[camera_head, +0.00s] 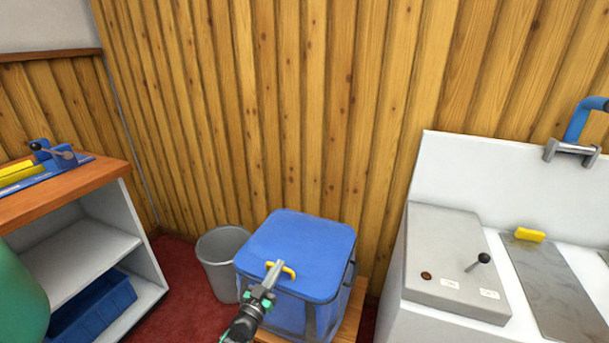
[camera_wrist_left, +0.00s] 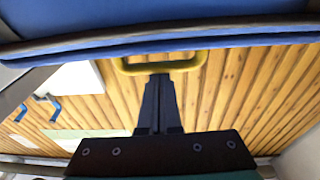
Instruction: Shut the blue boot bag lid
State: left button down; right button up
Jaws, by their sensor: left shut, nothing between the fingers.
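The blue boot bag (camera_head: 310,316) stands on a wooden surface against the plank wall. Its blue lid (camera_head: 298,243) lies over the top, looking almost flat; I cannot tell whether it is fully down. A yellow handle (camera_head: 290,271) is at the lid's front edge. It also shows in the left wrist view (camera_wrist_left: 190,66), below the blue lid edge (camera_wrist_left: 230,42). My left gripper (camera_head: 274,272) is shut and empty, its tips right at the handle; I cannot tell if they touch it. My right gripper is not in view.
A grey bin (camera_head: 219,262) stands just left of the bag. A white shelf unit with a wooden top (camera_head: 80,195) is at the left. A white bench with a grey lever box (camera_head: 450,262) is close on the right. Red carpet (camera_head: 180,290) shows between.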

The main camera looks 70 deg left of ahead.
pick_arm(q)
jog(key=r+p, duration=0.4)
jog(key=shift+s+d+r, duration=0.25)
jog(key=shift+s+d, duration=0.1)
jog(key=shift+s, duration=0.05)
jog(key=s+d+f+b, duration=0.2)
jog(key=s+d+f, duration=0.2)
jog(key=f, duration=0.4)
jog(key=shift+d+f, duration=0.2)
jog(key=shift+d, duration=0.2)
jog(key=shift+w, duration=0.1)
